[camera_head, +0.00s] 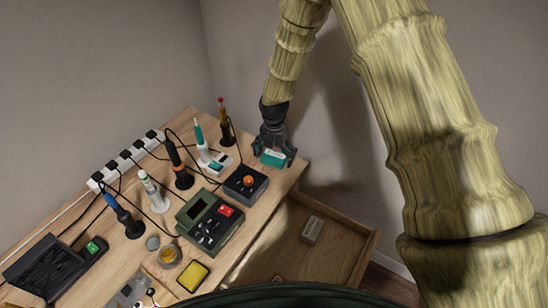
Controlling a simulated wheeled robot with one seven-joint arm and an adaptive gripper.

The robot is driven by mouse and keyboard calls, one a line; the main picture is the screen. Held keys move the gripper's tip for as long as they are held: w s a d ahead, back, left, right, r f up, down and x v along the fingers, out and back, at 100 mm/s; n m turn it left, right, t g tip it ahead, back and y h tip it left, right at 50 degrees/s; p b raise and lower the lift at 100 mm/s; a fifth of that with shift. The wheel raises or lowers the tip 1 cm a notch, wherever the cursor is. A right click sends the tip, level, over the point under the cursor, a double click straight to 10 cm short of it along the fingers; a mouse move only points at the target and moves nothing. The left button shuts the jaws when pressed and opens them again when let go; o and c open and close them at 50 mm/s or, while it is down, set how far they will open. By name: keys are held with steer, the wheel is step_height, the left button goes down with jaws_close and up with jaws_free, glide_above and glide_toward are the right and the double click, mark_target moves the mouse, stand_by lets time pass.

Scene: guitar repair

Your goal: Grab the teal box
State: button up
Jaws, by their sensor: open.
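The teal box (273,158) is a small box with a teal face and pale marking. It rests near the far right corner of the wooden table. My gripper (274,153) is above it, pointing down, with its dark fingers spread on either side of the box. The jaws are open. Whether a finger touches the box cannot be told from this view. The fingers and wrist hide part of the box's back.
A dark box with an orange knob (249,182) stands close, left of the teal box. Several soldering irons and a power strip (122,160) line the back. A green device (209,222) sits nearer.

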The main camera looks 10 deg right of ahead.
steer(key=shift+f, duration=0.15)
steer(key=c, duration=1.1)
